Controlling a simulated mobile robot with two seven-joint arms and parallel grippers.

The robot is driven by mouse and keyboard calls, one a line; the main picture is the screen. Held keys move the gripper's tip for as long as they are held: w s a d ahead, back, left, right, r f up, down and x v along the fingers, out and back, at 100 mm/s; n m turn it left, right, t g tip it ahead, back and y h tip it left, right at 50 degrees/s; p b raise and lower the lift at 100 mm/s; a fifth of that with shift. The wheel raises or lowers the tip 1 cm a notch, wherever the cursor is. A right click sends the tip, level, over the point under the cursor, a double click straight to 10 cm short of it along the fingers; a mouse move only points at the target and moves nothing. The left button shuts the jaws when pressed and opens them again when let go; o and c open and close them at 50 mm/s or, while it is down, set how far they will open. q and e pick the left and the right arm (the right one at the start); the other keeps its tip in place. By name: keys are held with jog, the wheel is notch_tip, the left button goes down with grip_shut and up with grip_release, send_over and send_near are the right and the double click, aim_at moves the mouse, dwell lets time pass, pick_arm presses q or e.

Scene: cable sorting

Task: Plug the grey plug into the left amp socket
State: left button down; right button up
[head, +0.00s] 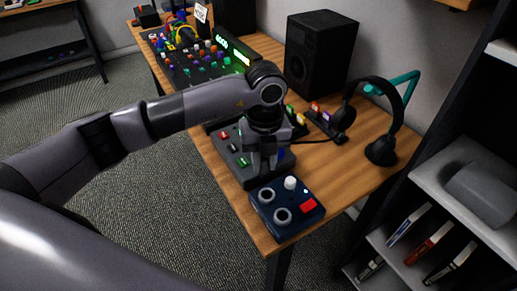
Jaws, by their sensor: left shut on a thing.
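A dark blue box (294,223), which looks like the amp, sits near the table's front edge. It has two round grey-rimmed sockets on top, the left one (266,195) and the right one (283,215), plus a white knob and a red button. Both sockets look empty. My left gripper (263,172) points down just behind the blue box, over a dark panel. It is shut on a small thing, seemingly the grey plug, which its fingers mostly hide. It is apart from the left socket. My right gripper is not in view.
The dark panel (234,165) with coloured buttons lies behind the blue box. Headphones (382,150) on a stand, a speaker (318,55) and a small strip of coloured blocks (322,115) stand to the right. A mixer (205,65) with cables is at the back. Bare wood shows right of the box.

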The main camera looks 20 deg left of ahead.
aim_at(267, 176)
pick_arm(q)
jog(key=n, duration=0.3)
jog(key=n+p, duration=0.1)
jog(key=shift+d+f+n, duration=0.3)
jog(key=shift+d+n, duration=0.1)
jog(key=n, duration=0.2)
jog(key=shift+d+f+n+p, duration=0.1)
jog(key=shift+f+n+p, duration=0.2)
jog(key=shift+f, duration=0.05)
jog(key=shift+f+b, duration=1.85)
jog(key=shift+f, duration=0.55)
jog(key=shift+f, duration=0.35)
jog(key=shift+f+b, duration=0.55)
jog(key=shift+f, duration=0.25)
